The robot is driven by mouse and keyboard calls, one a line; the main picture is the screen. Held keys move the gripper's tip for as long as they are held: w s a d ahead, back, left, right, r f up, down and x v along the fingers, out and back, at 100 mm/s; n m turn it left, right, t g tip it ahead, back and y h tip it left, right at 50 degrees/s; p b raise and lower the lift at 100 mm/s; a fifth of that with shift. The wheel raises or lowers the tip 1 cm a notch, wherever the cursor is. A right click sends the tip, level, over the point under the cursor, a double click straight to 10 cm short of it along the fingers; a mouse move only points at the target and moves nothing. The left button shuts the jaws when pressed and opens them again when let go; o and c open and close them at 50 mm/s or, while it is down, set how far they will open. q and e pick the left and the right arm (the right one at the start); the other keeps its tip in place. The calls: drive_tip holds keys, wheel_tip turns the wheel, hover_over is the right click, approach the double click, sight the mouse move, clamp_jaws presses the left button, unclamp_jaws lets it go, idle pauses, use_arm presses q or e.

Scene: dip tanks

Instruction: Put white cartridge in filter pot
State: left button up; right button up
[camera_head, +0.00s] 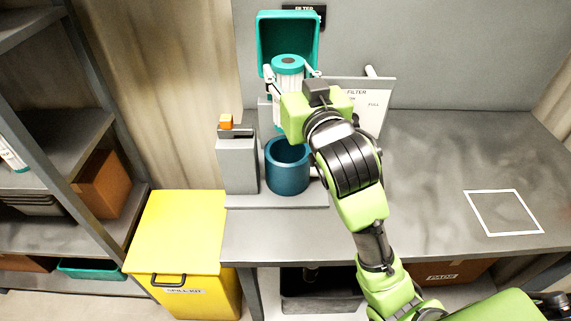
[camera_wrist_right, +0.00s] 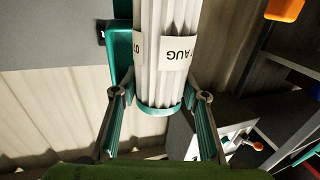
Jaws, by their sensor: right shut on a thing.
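The white cartridge (camera_head: 289,80) is a pleated cylinder with teal end caps, held roughly upright. My right gripper (camera_head: 292,76) is shut on it, with one finger on either side. In the right wrist view the cartridge (camera_wrist_right: 166,60) stands between the fingers (camera_wrist_right: 160,112) and carries a label reading "AUG". The filter pot (camera_head: 287,172) is a blue open-topped cylinder on the bench. It appears below the cartridge in the head view, and the two are apart. A teal open lid or box (camera_head: 287,22) is behind the cartridge. My left gripper is not in view.
A grey block with an orange knob (camera_head: 226,122) stands left of the pot. A "FILTER" sign (camera_head: 371,97) stands behind my right arm. A yellow spill-kit bin (camera_head: 175,235) and shelves are at left. The bench is clear at right, around a white marked square (camera_head: 503,234).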

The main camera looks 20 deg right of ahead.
wheel_tip(320, 180, down, 12)
drive_tip(key=shift+s+f+b, duration=0.15)
drive_tip(key=shift+b, duration=0.45)
drive_tip(key=shift+f, duration=0.55)
wheel_tip(320, 180, down, 4)
drive_tip(key=shift+r, duration=0.2)
drive_tip(key=shift+b, duration=0.3)
drive_tip(key=shift+f, duration=0.2)
drive_tip(key=o, duration=1.2)
drive_tip(key=shift+o, duration=0.2)
drive_tip(key=shift+r, duration=0.1)
